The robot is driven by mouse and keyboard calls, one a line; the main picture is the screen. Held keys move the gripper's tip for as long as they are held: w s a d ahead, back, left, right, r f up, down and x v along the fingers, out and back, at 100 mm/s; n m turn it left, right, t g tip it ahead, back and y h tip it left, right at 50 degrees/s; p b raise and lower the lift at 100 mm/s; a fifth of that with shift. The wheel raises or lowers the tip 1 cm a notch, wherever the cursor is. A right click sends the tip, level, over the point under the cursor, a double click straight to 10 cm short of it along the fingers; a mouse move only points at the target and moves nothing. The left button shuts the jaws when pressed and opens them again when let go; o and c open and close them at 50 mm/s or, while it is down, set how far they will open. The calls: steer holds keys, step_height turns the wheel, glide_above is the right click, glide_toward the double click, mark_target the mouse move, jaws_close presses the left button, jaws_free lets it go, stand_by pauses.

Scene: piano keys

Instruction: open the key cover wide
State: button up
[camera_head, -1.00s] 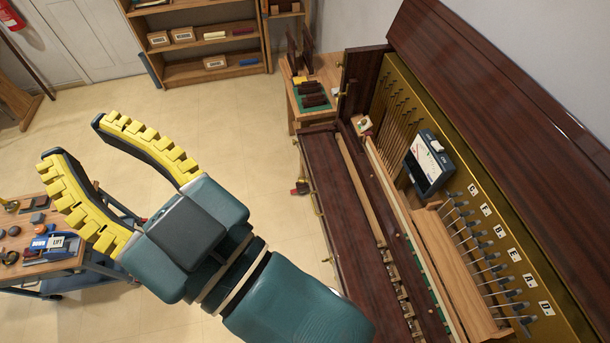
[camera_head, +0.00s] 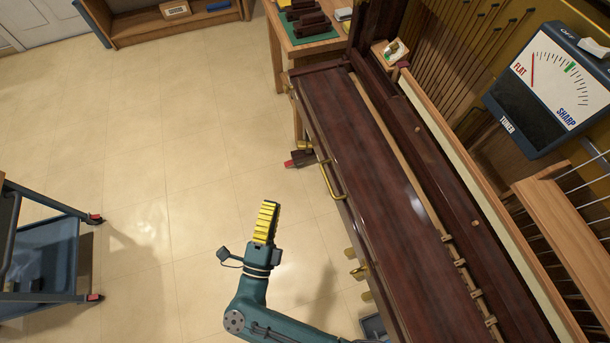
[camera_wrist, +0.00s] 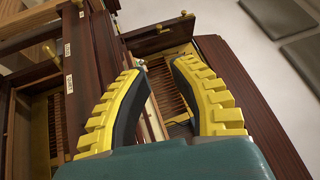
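The key cover (camera_head: 375,190) is a long glossy dark-red wooden board on the piano in the head view. It lies flat, with a brass handle (camera_head: 327,180) on its left edge, and no keys show under it. My gripper (camera_head: 265,205) is left of the cover, apart from it and holding nothing. The head view sees its yellow ribbed fingers nearly edge-on. In the wrist view my gripper (camera_wrist: 158,70) has its two fingers spread apart with nothing gripped. Dark wood and rows of thin piano parts show behind them.
A tuner (camera_head: 548,88) stands inside the open piano at right. A small bench with a green mat (camera_head: 308,40) is at the piano's far end. A blue cart (camera_head: 45,255) is at lower left.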

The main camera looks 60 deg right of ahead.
mark_target(328, 180)
steer(key=s+f+m+g+b, duration=0.2)
steer(key=s+f+g, duration=0.3)
steer(key=s+f, duration=0.45)
steer(key=shift+y, duration=0.4)
steer(key=d+b, duration=0.1)
steer(key=d, duration=0.4)
steer(key=w+d, duration=0.1)
steer(key=d, duration=0.5)
steer(key=w+d+b, duration=0.1)
steer(key=d, duration=0.5)
steer(key=shift+r+b, duration=0.3)
steer(key=shift+a, duration=0.1)
steer(key=shift+c, duration=0.2)
jaws_close()
